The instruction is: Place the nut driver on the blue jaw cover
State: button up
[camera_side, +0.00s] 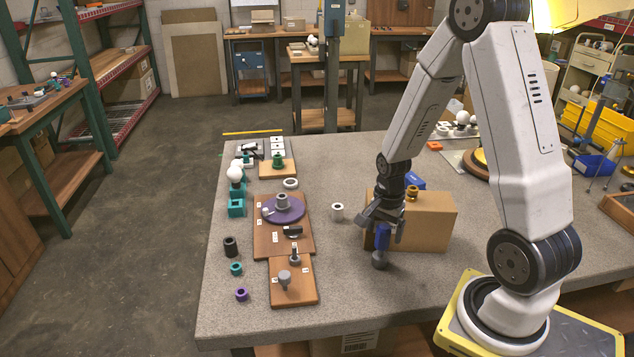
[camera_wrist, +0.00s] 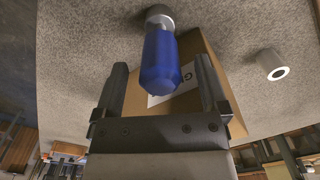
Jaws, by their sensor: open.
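The nut driver has a blue handle (camera_side: 382,238) and a grey lower end (camera_side: 379,260). It stands about upright on the grey table in front of a cardboard box. In the wrist view, its blue handle (camera_wrist: 161,64) lies between my gripper's two dark fingers, with gaps on both sides. My gripper (camera_side: 381,226) is open around the upper handle and points down; in the wrist view its fingers (camera_wrist: 162,85) are spread. A blue block (camera_side: 413,181) shows partly behind the box; I cannot tell whether it is the blue jaw cover.
The cardboard box (camera_side: 430,222) stands close to my gripper, with a brass piece (camera_side: 411,193) on top. Wooden boards (camera_side: 262,242) with lamp parts lie farther left. The table between boards and gripper is mostly clear.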

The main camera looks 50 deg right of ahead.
grip_shut()
jog(key=shift+r, duration=0.15)
dwell(0.4)
jog(key=shift+r, duration=4.9)
